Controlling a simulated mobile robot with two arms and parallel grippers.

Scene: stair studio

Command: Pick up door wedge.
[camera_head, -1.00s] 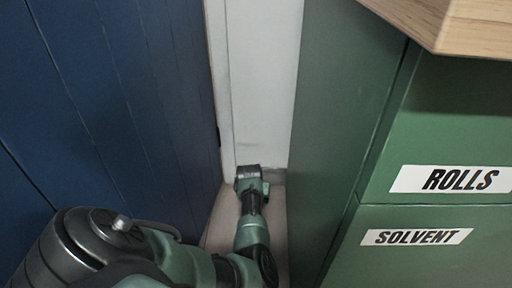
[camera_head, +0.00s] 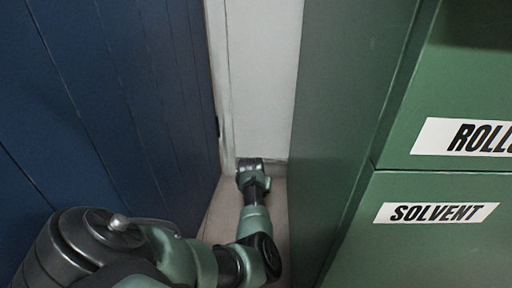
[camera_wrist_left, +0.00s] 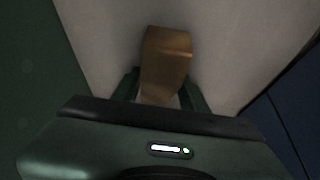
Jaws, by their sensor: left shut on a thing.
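The door wedge (camera_wrist_left: 167,62) is a brown, wood-coloured block in the left wrist view. It sits between the two dark fingers of my left gripper (camera_wrist_left: 160,92), which is shut on it. Pale floor shows around it; I cannot tell whether the wedge touches the floor. In the head view my left arm reaches down into the narrow gap, and its wrist hides the fingers and the wedge. My right gripper is in neither view.
A dark blue panelled door (camera_head: 110,100) stands on the left. A green cabinet (camera_head: 340,110) with drawers labelled ROLLS and SOLVENT stands close on the right. A white wall (camera_head: 264,80) closes the back. Only a narrow strip of floor (camera_head: 279,205) lies between.

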